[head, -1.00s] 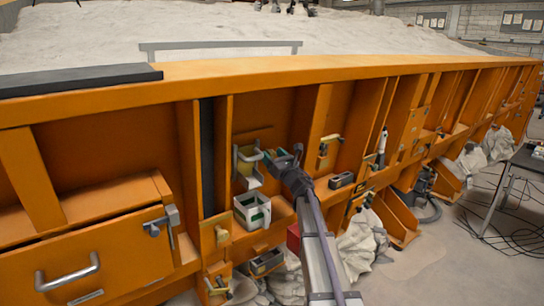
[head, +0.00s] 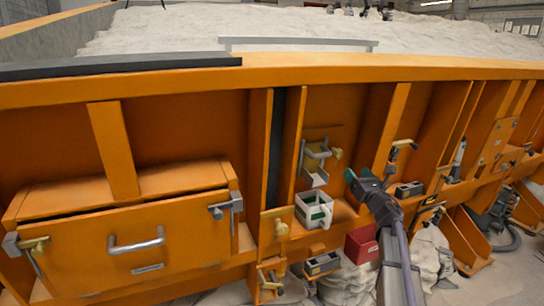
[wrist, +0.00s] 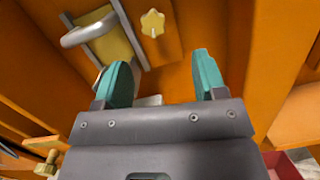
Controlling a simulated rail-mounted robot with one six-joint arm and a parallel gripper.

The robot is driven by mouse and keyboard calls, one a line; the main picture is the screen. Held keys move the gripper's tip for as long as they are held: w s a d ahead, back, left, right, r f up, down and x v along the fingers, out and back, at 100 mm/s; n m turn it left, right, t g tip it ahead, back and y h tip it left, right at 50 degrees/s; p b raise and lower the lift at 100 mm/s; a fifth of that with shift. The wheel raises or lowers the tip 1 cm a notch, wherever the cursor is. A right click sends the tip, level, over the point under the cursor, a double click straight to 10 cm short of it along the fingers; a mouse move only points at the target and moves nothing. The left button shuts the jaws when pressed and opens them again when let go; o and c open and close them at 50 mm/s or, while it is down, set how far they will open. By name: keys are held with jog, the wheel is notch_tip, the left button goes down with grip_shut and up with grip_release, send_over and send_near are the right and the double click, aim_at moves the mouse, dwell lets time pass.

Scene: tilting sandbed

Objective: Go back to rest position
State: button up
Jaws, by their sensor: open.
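My gripper (head: 358,180) is in front of the orange side wall of the sandbed (head: 350,100), right of a small bracket with a grey handle (head: 315,160) and above right of a white and green box (head: 314,210). In the wrist view its two teal fingers (wrist: 162,74) stand apart with nothing held between them. Past them show a curved grey handle (wrist: 88,30) and a yellow star knob (wrist: 152,23). Both look apart from the fingers. Part of a pale object low between the fingers is hidden by the gripper body.
A large orange drawer with a grey handle (head: 136,246) is at left. A red box (head: 361,244) sits below my gripper. A small grey box (head: 409,190) is on the ledge to its right. Upright orange ribs stand out around the gripper.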

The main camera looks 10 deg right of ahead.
jog(key=s+d+f+m+g+h, duration=0.35)
jog(key=m+h, duration=0.25)
jog(key=m, duration=0.6)
jog(key=s+d+f+m+g+h, duration=0.2)
jog(key=d+f+m+g+h, duration=0.3)
jog(key=m, duration=0.6)
jog(key=s+a+f+m+g+y+p, duration=0.1)
jog(key=s+a+f+m+g+p, duration=0.1)
jog(key=s+a+f+m+g, duration=0.65)
jog(key=s+a+m+g+y+p, duration=0.1)
jog(key=s+a+y, duration=0.1)
jog(key=s+a, duration=0.3)
jog(key=s+a+m+g+y+p, duration=0.1)
jog(key=s+a, duration=0.5)
jog(key=a, duration=0.7)
jog(key=s+a+f+m+g+y+p, duration=0.1)
jog(key=s+a+m+g+y, duration=0.1)
jog(key=s+a, duration=0.3)
jog(key=a+y, duration=0.1)
jog(key=a, duration=0.3)
jog(key=shift+s+a+m+g+y, duration=0.25)
jog(key=shift+s+m+g+y, duration=0.05)
jog(key=shift+s+m, duration=0.1)
